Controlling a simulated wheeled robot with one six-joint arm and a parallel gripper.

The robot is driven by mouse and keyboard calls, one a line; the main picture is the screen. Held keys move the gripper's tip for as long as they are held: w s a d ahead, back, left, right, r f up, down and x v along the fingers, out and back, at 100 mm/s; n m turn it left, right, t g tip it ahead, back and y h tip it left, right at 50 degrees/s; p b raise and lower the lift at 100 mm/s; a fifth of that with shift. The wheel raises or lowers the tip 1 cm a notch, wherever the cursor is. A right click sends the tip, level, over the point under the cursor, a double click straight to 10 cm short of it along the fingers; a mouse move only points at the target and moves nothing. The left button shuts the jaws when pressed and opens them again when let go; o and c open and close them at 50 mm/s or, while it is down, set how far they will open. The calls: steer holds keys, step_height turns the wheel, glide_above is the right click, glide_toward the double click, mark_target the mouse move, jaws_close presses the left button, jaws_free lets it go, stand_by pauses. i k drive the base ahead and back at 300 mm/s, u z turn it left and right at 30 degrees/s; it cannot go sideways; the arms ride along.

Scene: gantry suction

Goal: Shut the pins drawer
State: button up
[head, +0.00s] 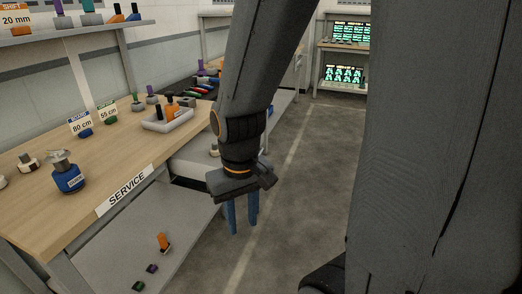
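My gripper (242,224) hangs in the aisle just off the bench's right edge, fingers pointing down. Its two blue fingers are apart with nothing seen between them. A pale grey drawer-like box (190,167) shows below the wooden bench top, behind and to the left of my gripper. It appears to stick out from under the bench, and my gripper and wrist hide part of it. A small pale round item (214,150) shows at it beside my wrist. No pins label can be read, so I cannot tell whether this is the pins drawer.
A lower shelf (175,235) carries several small items. Open floor (300,200) lies to the right, with a screen rack (345,60) at the back.

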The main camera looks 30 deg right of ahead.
mark_target(194, 160)
steer(key=z, duration=0.5)
steer(key=i, duration=0.85)
steer(key=z, duration=0.1)
